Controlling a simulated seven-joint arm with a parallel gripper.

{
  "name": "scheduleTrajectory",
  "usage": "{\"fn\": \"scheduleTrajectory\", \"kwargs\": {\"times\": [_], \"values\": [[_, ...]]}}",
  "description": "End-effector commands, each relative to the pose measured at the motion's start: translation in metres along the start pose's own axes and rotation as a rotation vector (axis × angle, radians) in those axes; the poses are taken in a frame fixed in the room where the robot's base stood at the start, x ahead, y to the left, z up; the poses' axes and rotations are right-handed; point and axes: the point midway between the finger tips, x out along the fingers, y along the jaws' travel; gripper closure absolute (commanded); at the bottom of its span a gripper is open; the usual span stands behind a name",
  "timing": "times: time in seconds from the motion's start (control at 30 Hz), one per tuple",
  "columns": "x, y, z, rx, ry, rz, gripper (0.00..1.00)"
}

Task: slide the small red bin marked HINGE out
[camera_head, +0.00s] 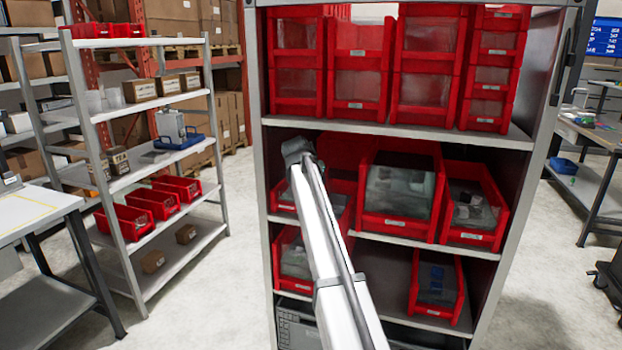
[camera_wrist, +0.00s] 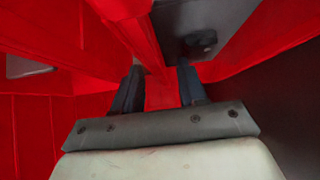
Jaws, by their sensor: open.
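The bin labels are too small to read, so I cannot tell which bin is marked HINGE. My gripper (camera_head: 297,150) is at the left of the cabinet's middle shelf, above a red bin (camera_head: 342,207) that my arm partly hides. In the wrist view my gripper (camera_wrist: 159,75) is open, with two dark fingers apart. A narrow red bin wall (camera_wrist: 160,92) shows between and beyond the fingers. I cannot tell whether they touch it.
A large red bin (camera_head: 398,222) and a smaller one (camera_head: 470,235) stand to the right on the same shelf. Red bins fill the top shelf (camera_head: 400,130) above. A red bin (camera_head: 435,310) stands below. The grey cabinet side (camera_head: 263,170) is close on the left.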

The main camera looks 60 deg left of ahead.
Motion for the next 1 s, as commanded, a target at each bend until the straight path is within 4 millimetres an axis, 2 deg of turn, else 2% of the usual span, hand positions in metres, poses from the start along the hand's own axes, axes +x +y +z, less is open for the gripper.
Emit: {"fn": "scheduleTrajectory", "kwargs": {"times": [0.2,0.53,0.9,1.0], "values": [[0.0108,-0.0003,-0.0001,0.000,0.000,0.000,0.58],[0.0118,-0.0002,0.0003,0.000,0.000,0.000,0.59],[0.0117,-0.0003,0.0003,0.000,0.000,0.000,0.95],[0.0117,-0.0003,0.0003,0.000,0.000,0.000,1.00]]}}
